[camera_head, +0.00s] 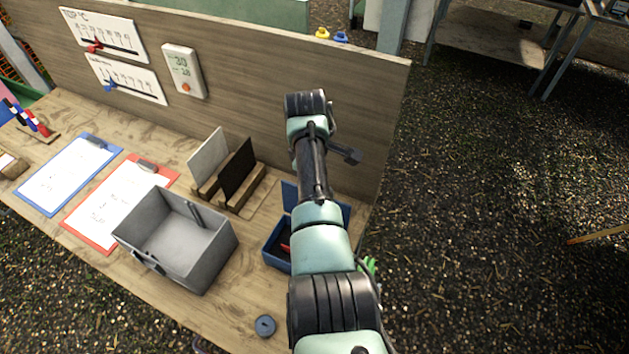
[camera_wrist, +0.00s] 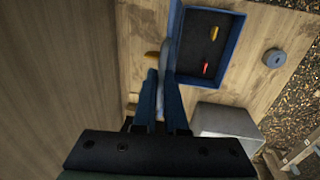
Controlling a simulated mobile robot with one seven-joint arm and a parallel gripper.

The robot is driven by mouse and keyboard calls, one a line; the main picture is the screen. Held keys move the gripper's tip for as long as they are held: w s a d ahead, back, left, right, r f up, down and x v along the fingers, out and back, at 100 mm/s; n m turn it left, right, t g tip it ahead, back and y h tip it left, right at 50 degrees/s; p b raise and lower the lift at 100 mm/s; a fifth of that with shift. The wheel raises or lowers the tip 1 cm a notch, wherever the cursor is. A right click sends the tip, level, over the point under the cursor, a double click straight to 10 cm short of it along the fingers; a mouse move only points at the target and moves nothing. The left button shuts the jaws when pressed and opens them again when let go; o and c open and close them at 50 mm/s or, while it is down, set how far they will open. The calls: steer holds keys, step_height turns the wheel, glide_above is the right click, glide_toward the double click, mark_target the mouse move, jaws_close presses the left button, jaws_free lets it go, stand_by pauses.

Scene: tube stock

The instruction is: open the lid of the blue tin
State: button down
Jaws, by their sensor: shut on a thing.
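The blue tin (camera_head: 277,258) stands on the bench right of the grey bin, partly hidden by my arm. Its lid (camera_head: 289,194) stands up from the back edge, so the tin is open. In the wrist view the tin (camera_wrist: 239,52) shows its dark inside, with a red piece (camera_wrist: 206,68) and a yellow piece (camera_wrist: 214,33) in it. There the lid (camera_wrist: 170,55) is seen nearly edge-on beside the tin. My gripper (camera_wrist: 163,80) is shut on the lid, its fingers on both sides. My arm hides the gripper in the head view.
The open grey bin (camera_head: 151,215) stands left of the tin, behind it a wooden rack (camera_head: 240,196) with upright plates. A round grey-blue disc (camera_head: 265,325) lies near the front edge. Red and blue clipboards lie at left. A wooden panel (camera_head: 260,85) closes the bench's back.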

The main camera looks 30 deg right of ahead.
steer(key=shift+s+f, duration=0.1)
steer(key=c, duration=1)
jaws_free()
steer(key=shift+o, duration=0.2)
step_height(320, 180, up, 13)
steer(key=s+a+b, duration=0.1)
steer(key=b, duration=0.1)
steer(key=shift+a+b, duration=0.25)
steer(key=shift+b, duration=0.15)
